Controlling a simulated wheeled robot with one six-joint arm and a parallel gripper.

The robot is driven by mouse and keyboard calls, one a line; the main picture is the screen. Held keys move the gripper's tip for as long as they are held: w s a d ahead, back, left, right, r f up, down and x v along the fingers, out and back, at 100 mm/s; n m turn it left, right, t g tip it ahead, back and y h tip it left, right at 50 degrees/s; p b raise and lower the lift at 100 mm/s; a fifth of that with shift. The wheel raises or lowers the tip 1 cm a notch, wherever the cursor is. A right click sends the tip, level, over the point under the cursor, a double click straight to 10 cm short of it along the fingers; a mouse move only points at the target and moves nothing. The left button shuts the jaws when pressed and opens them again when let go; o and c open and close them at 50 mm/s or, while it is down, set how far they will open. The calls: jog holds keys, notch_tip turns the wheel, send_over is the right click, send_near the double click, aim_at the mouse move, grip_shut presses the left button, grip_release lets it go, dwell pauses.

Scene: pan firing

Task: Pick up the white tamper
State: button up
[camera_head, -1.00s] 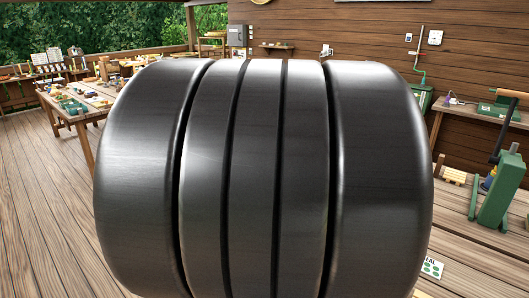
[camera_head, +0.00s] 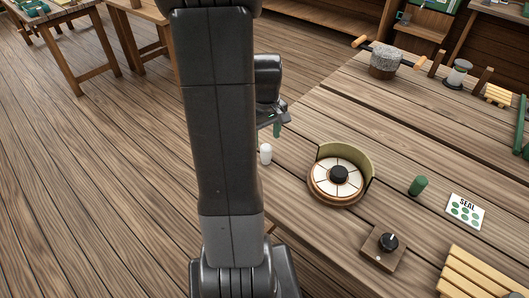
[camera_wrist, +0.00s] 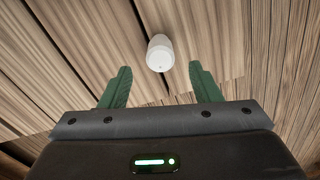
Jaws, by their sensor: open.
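The white tamper (camera_head: 265,154) is a small pale cylinder with a rounded top. It stands near the left edge of the wooden table, just right of my arm in the head view. In the wrist view the white tamper (camera_wrist: 160,53) lies ahead of my gripper (camera_wrist: 158,86), roughly centred between the two green fingers and a little beyond their tips. The fingers are apart with nothing between them. In the head view my gripper (camera_head: 277,130) is partly hidden behind my arm, near the tamper.
A round pan (camera_head: 318,192) with a curved green guard stands right of the tamper. A stone grinder (camera_head: 384,62) stands at the back.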

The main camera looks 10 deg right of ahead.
aim_at(266, 146)
jog(key=shift+s+f, duration=0.1)
jog(key=shift+f, duration=3.6)
jog(key=c, duration=1.1)
